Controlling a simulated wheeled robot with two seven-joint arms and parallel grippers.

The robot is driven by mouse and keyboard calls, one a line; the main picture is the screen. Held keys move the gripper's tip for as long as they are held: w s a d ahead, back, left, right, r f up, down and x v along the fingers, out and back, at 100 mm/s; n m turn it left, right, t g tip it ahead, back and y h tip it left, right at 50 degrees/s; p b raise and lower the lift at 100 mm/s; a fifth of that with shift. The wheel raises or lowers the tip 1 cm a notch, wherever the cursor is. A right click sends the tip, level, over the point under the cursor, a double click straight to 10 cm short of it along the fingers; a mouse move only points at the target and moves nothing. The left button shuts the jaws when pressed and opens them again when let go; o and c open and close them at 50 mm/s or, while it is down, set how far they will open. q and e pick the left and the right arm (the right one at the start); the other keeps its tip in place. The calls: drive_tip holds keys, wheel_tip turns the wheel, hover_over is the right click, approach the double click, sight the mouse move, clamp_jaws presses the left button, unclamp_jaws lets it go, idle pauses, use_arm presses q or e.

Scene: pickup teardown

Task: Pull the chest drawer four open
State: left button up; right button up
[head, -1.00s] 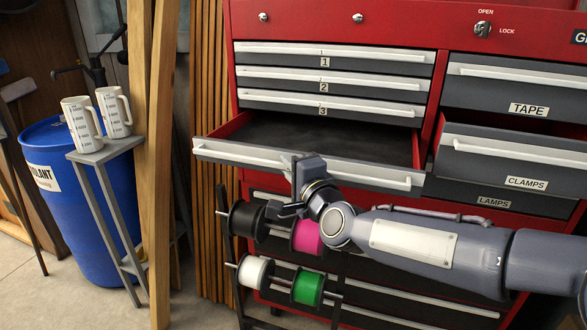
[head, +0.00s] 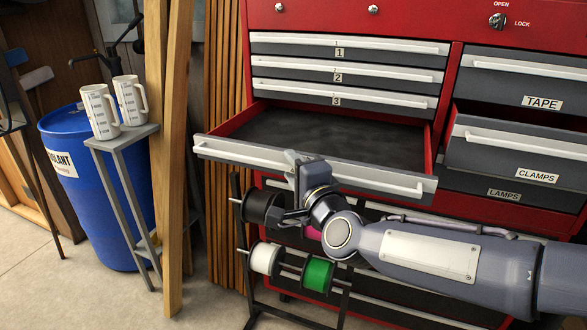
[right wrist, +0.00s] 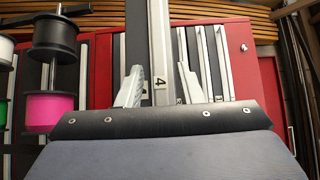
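Drawer four (head: 394,174) of the red chest is pulled well out in the head view. Its dark inside (head: 340,135) is bare and its pale handle (head: 240,153) runs along the front. My right gripper (head: 297,166) is at the middle of that handle. The contact itself is not clear, but gripper and drawer move together. My left gripper is not in view.
Drawers one to three (head: 340,77) above are shut. The clamps drawer (head: 520,155) at the right stands partly out. A spool rack with a white spool (head: 265,258) and green spool (head: 317,274) stands below. Two jugs (head: 130,99) are on a stand at left.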

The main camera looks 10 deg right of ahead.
drive_tip(key=s+d, duration=0.1)
drive_tip(key=s, duration=0.6)
drive_tip(key=shift+s+d, duration=0.2)
drive_tip(key=shift+s, duration=0.15)
drive_tip(key=s+d+f+n+g, duration=0.3)
drive_tip(key=s+f+n+g, duration=0.35)
drive_tip(key=s+f, duration=0.3)
drive_tip(key=s+d+f+n+g, duration=0.45)
drive_tip(key=s+f+n, duration=0.25)
drive_tip(key=s+f, duration=0.3)
wheel_tip(320, 180, up, 15)
drive_tip(key=s+g+p, duration=0.1)
drive_tip(key=p, duration=1.3)
drive_tip(key=shift+s+a+f+n, duration=0.2)
drive_tip(key=shift+a+n, duration=0.15)
